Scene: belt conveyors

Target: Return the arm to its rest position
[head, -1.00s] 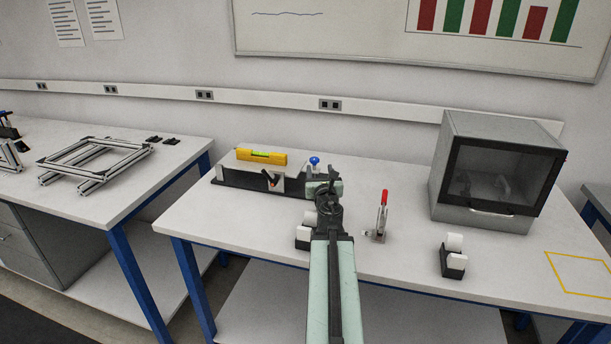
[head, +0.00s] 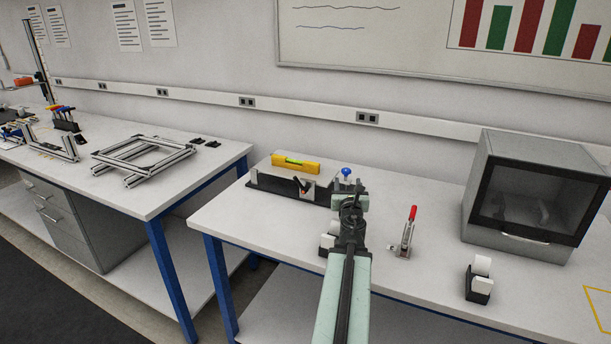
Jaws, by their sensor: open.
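My arm, pale green with dark joints, reaches up from the bottom of the head view over the front of the middle workbench (head: 420,265). My gripper (head: 349,190) is at its far end, just right of a black fixture (head: 272,184). The arm's own links partly hide it, and its fingertips do not show clearly. I see nothing held in it. I cannot tell whether it touches the fixture.
A yellow spirit level (head: 310,167) lies on the fixture, with a blue knob (head: 346,171) beside it. A red-handled clamp (head: 408,233), tape dispenser (head: 479,280) and grey oven-like box (head: 525,200) stand to the right. An aluminium frame (head: 145,160) lies on the left bench.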

